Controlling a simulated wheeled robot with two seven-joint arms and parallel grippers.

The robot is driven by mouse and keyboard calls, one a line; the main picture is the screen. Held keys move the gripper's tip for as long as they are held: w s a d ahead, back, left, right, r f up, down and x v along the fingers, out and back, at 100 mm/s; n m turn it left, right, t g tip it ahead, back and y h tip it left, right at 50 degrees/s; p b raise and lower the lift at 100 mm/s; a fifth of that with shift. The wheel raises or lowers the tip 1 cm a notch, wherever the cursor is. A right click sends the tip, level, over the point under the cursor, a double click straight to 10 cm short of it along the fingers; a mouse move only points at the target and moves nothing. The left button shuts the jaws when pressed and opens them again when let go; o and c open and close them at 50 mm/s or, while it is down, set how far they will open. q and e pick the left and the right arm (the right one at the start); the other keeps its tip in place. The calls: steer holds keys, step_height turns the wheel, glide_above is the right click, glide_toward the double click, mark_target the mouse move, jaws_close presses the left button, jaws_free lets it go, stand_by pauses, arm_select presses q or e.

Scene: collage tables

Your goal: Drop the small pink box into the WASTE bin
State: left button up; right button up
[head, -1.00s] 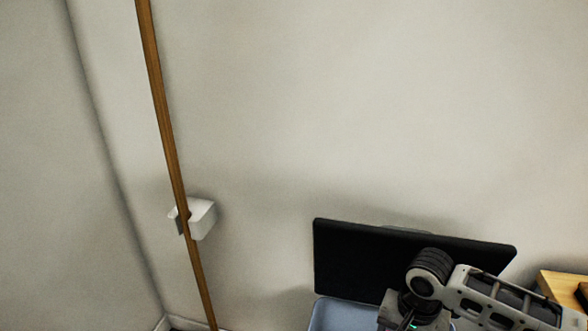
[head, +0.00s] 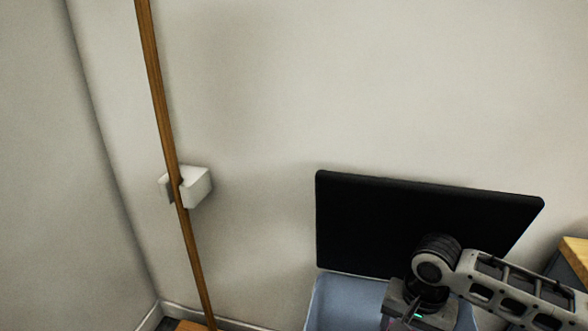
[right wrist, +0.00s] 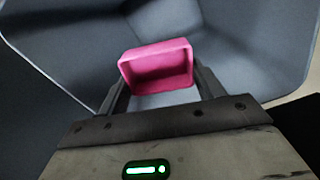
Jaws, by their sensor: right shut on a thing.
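The small pink box (right wrist: 158,66) is between the fingers of my right gripper (right wrist: 160,88) in the right wrist view, with its open side facing the camera. The gripper is shut on it. Behind the box are the grey-blue inner walls of a bin (right wrist: 60,60), so the box is over or within the bin's opening. In the head view the blue-grey bin (head: 345,300) stands at the bottom with its black lid (head: 400,222) raised against the wall. My right arm reaches over it from the right; the fingers and box are hidden there. No bin label is readable. My left gripper does not show.
A wooden pole (head: 165,110) stands at the left beside a white wall fixture (head: 198,187). The edge of a wooden-topped piece of furniture (head: 575,258) shows at the far right. The pale wall behind is bare.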

steer(key=o, duration=1)
steer(key=shift+r+p, duration=0.3)
steer(key=shift+r, duration=0.25)
step_height(320, 180, up, 3)
steer(key=shift+r+p, duration=0.2)
steer(key=shift+p, duration=0.65)
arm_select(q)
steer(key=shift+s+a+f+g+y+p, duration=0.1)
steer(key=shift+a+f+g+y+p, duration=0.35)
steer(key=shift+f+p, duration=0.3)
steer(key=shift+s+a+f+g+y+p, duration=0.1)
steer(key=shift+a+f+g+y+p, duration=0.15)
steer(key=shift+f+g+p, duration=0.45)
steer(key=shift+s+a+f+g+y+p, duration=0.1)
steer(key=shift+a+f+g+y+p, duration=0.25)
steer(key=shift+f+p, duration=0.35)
arm_select(e)
step_height(320, 180, up, 12)
steer(key=shift+f, duration=0.25)
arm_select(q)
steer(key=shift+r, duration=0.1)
